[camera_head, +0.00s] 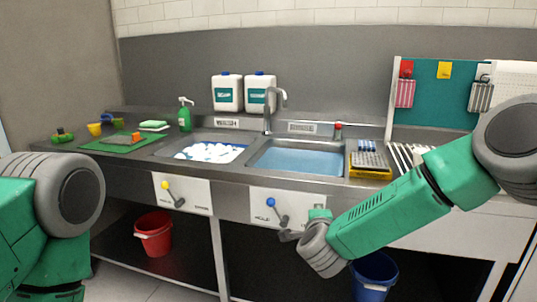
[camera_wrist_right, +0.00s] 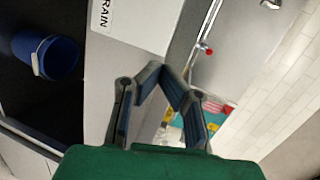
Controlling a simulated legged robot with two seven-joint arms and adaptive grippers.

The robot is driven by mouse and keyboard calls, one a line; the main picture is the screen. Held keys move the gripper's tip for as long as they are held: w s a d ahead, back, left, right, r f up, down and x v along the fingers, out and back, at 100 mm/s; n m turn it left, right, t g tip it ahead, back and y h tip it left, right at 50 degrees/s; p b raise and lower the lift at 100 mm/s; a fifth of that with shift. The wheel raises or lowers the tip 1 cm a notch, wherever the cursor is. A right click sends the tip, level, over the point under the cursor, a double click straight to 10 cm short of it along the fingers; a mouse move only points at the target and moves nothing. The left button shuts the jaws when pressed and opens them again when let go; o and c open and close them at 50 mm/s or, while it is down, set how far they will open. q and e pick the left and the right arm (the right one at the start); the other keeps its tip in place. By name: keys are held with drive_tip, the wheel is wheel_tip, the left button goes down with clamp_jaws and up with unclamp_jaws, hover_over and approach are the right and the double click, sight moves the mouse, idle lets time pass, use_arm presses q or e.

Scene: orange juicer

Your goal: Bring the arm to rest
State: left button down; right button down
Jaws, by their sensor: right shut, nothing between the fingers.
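My right arm (camera_head: 385,215) reaches from the right across the front of the steel sink counter. Its gripper (camera_head: 286,236) is in front of the counter, just below the blue-knobbed drain lever (camera_head: 277,210); I cannot tell whether they touch. In the right wrist view, my right gripper (camera_wrist_right: 162,70) shows its dark fingers angled together at the tips, shut with nothing held. My left arm (camera_head: 65,195) shows only in part at the left edge; its gripper is out of view.
A yellow-knobbed lever (camera_head: 175,195) sits on the left panel. Below the counter stand a red bucket (camera_head: 153,234) and a blue bucket (camera_head: 374,277), which also shows in the wrist view (camera_wrist_right: 58,57). The basins hold foam (camera_head: 210,152) and blue water (camera_head: 298,161).

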drive_tip(key=s+f+n+g+y, duration=0.4)
drive_tip(key=s+f+n, duration=0.7)
drive_tip(key=s+f, duration=0.75)
drive_tip(key=s+d+f+n+g, duration=0.2)
drive_tip(key=s+d+n+g, duration=0.1)
drive_tip(key=s, duration=0.7)
drive_tip(key=s+d+f+n+g+h, duration=0.1)
drive_tip(key=s+d+f+n+g, duration=0.1)
drive_tip(key=s+d, duration=0.4)
drive_tip(key=s+d+f+n+g, duration=0.3)
drive_tip(key=s+d+g, duration=0.1)
drive_tip(key=s, duration=1)
drive_tip(key=shift+d+n+g+h, duration=0.15)
drive_tip(key=shift+n+g+h, duration=0.2)
drive_tip(key=shift+g, duration=0.25)
drive_tip(key=shift+d, duration=0.1)
drive_tip(key=shift+d+f, duration=0.1)
drive_tip(key=shift+d, duration=0.2)
drive_tip(key=shift+a, duration=0.25)
